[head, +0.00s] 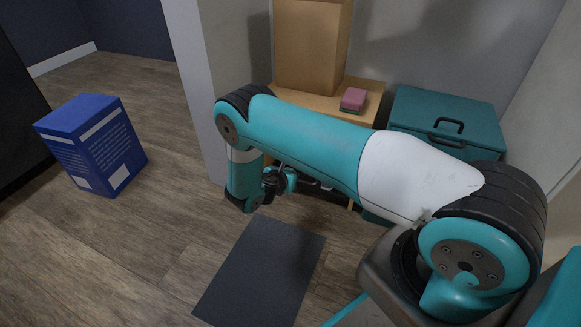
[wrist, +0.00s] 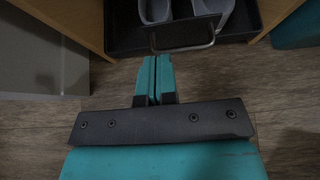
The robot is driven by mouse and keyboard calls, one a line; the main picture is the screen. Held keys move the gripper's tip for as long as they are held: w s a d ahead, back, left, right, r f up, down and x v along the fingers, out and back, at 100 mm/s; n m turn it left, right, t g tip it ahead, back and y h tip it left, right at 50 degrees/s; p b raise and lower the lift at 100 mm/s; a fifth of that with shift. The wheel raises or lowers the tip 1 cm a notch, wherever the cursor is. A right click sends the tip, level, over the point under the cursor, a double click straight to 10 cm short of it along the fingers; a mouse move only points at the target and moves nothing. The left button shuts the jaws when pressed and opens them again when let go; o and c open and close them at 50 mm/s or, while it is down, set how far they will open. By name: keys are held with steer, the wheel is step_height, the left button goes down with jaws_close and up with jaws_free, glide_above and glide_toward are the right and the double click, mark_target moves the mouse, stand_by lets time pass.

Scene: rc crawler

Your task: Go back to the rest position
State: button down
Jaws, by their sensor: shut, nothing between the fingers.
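My gripper shows in the wrist view (wrist: 153,78), its two teal fingers shut side by side with nothing between them. It points toward a black tray (wrist: 122,40) that holds grey shoe-like things (wrist: 195,15). The tray has a thin dark handle (wrist: 183,38) at its front edge, just beyond the fingertips; I cannot tell whether they touch. In the head view my teal and white arm reaches out over the floor and bends down at its far end. The fingers are mostly hidden there behind the wrist.
A wooden bench (head: 367,110) bears a tall tan box (head: 310,45) and a pink and green sponge-like block (head: 353,99). A teal chest (head: 447,112) stands right of it. A blue box (head: 92,143) stands at left. A dark mat (head: 262,275) lies on open wood floor.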

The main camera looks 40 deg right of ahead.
steer(key=s+a+r+m+g+y+p, duration=0.1)
steer(key=s+a+r+m+y+p, duration=0.25)
steer(key=r, duration=0.65)
steer(key=s+a+r+m+g+y+p, duration=0.1)
steer(key=a+r+m+y, duration=0.1)
steer(key=a+r+m, duration=0.6)
steer(key=s+a+r+m+g+y+p, duration=0.1)
steer(key=s+a+r+g+y+p, duration=0.2)
steer(key=r, duration=0.9)
steer(key=s+a+r+m+g+y+p, duration=0.1)
steer(key=s+a+r+m+y+p, duration=0.2)
steer(key=s+r, duration=0.8)
steer(key=s+a+r+m+y, duration=0.25)
steer(key=s+a+r, duration=0.35)
steer(key=s+r, duration=0.55)
step_height(320, 180, up, 36)
steer(key=s+p, duration=0.2)
steer(key=p, duration=3.6)
steer(key=shift+n, duration=0.4)
steer(key=shift+d, duration=0.1)
steer(key=shift+d, duration=0.1)
